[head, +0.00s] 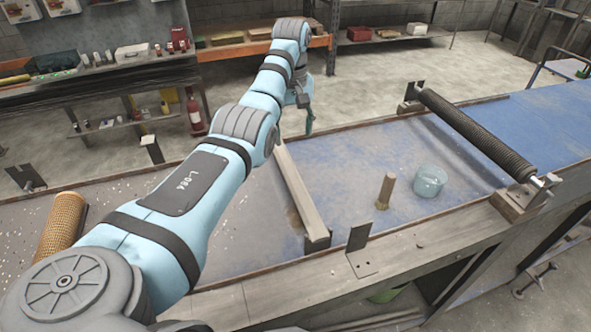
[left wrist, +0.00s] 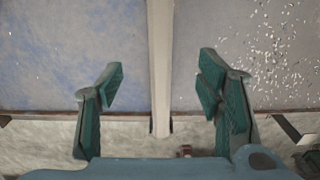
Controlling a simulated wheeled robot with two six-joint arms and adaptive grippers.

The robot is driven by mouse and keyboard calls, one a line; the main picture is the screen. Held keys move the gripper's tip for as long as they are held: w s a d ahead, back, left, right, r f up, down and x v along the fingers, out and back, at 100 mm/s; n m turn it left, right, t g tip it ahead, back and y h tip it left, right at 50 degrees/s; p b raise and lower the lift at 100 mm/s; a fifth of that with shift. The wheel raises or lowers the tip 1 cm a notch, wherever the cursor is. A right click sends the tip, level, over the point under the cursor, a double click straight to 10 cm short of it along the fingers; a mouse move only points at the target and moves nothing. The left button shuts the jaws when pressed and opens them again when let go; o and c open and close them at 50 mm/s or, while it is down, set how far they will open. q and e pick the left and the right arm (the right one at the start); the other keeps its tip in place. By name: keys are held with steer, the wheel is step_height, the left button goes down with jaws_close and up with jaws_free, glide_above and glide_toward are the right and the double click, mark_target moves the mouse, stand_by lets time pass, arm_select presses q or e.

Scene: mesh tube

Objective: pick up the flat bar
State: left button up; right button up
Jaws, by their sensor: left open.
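The flat bar (head: 300,195) is a long, pale strip lying across the blue-grey bench top, between its far and near edges. In the left wrist view the bar (left wrist: 160,60) runs straight down the middle of the picture. My left gripper (head: 308,120) hangs over the far end of the bar in the head view, partly hidden by my own arm. In the left wrist view its green fingers (left wrist: 162,78) are spread, one on each side of the bar, with nothing between them touching it. My right gripper is not in view.
A mesh tube (head: 62,222) lies at the left. A small wooden peg (head: 385,191) and a clear blue cup (head: 429,181) stand right of the bar. A dark spring-like roller (head: 475,134) spans the bench further right. Metal brackets (head: 359,250) stand on the bench edges.

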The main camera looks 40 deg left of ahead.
mark_target(292, 173)
arm_select(q)
steer(key=f, duration=0.4)
steer(key=f+b, duration=0.1)
steer(key=f, duration=0.9)
steer(key=shift+w+a, duration=0.25)
steer(key=shift+a, duration=0.05)
steer(key=shift+a+f, duration=0.2)
steer(key=shift+f, duration=0.05)
steer(key=shift+w+r, duration=0.1)
jaws_close()
